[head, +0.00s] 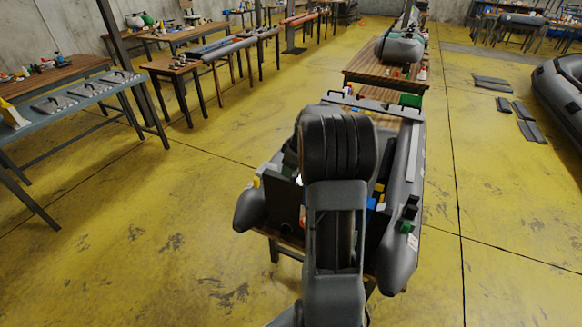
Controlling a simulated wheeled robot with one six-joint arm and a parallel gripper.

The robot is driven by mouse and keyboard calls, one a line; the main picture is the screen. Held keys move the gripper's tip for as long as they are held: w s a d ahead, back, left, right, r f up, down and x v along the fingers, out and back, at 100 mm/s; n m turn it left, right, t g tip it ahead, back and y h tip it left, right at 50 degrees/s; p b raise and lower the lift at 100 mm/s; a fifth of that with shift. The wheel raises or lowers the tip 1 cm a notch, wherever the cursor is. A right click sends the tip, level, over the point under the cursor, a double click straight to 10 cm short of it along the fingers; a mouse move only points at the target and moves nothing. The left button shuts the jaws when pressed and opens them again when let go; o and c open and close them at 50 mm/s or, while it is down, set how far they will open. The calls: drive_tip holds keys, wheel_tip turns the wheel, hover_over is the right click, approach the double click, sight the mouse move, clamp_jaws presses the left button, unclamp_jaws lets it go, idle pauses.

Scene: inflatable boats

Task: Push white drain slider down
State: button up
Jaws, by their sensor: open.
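The grey inflatable boat (401,262) lies on a wooden table in front of me in the head view, its two tubes pointing towards me. My own dark arm rises in front of it and covers its middle and much of its transom. My gripper is not visible; it is hidden behind the arm. I cannot make out the white drain slider for certain. A small white spot (299,180) shows just left of the arm, but it is too small to identify.
A green and black fitting (408,221) sits on the boat's right tube. A second table (385,82) with another grey boat stands beyond. Workbenches (75,102) line the left, and a large grey boat (560,88) lies at right.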

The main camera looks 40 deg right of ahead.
drive_tip(key=shift+r+p, duration=2.1)
drive_tip(key=shift+r, duration=1.45)
